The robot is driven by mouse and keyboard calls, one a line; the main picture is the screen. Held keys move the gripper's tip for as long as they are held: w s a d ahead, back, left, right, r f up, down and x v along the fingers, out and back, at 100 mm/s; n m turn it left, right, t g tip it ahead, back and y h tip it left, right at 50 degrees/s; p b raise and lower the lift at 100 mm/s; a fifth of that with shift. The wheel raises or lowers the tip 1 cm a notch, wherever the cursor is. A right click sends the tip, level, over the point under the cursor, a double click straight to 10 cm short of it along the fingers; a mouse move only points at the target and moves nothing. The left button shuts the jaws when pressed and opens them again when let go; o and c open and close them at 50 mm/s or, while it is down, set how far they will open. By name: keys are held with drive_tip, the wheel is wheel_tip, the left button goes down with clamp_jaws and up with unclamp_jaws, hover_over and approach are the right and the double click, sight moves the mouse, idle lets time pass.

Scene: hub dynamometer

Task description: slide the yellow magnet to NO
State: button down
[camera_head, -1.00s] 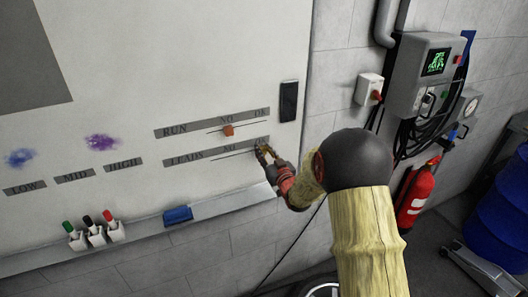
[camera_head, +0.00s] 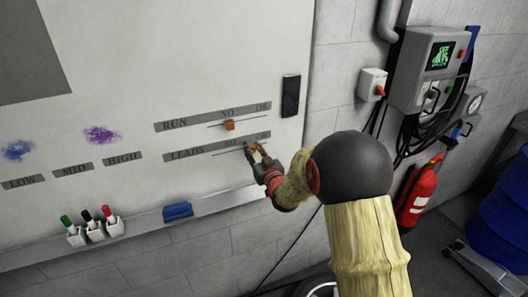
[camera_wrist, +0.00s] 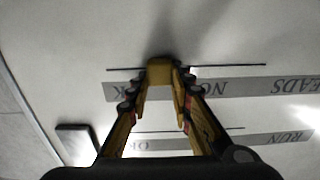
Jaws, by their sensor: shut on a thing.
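The yellow magnet (camera_wrist: 159,71) is on the white board, on the thin line of the LEADS row. My gripper (camera_wrist: 160,84) is shut on it, with one finger on each side. In the head view my gripper (camera_head: 252,150) reaches the LEADS strip (camera_head: 190,154) from the lower right. The magnet stands between the NO label (camera_head: 231,142) and the OK label (camera_head: 262,134), apart from both line ends. In the head view the fingers mostly hide the magnet.
An orange magnet (camera_head: 229,125) sits on the RUN row just above. A dark block (camera_head: 290,96) is on the board's right side. Below are a ledge with a blue eraser (camera_head: 178,211) and several markers (camera_head: 92,229). The line left of the magnet is clear.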

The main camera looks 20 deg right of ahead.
sight(230, 149)
drive_tip(key=a+b, duration=0.3)
drive_tip(key=a, duration=0.5)
drive_tip(key=c, duration=1.7)
unclamp_jaws()
drive_tip(key=shift+a, duration=0.15)
drive_tip(key=shift+o, duration=0.7)
drive_tip(key=shift+s, duration=0.35)
drive_tip(key=s, duration=1.1)
drive_tip(key=shift+s, duration=0.15)
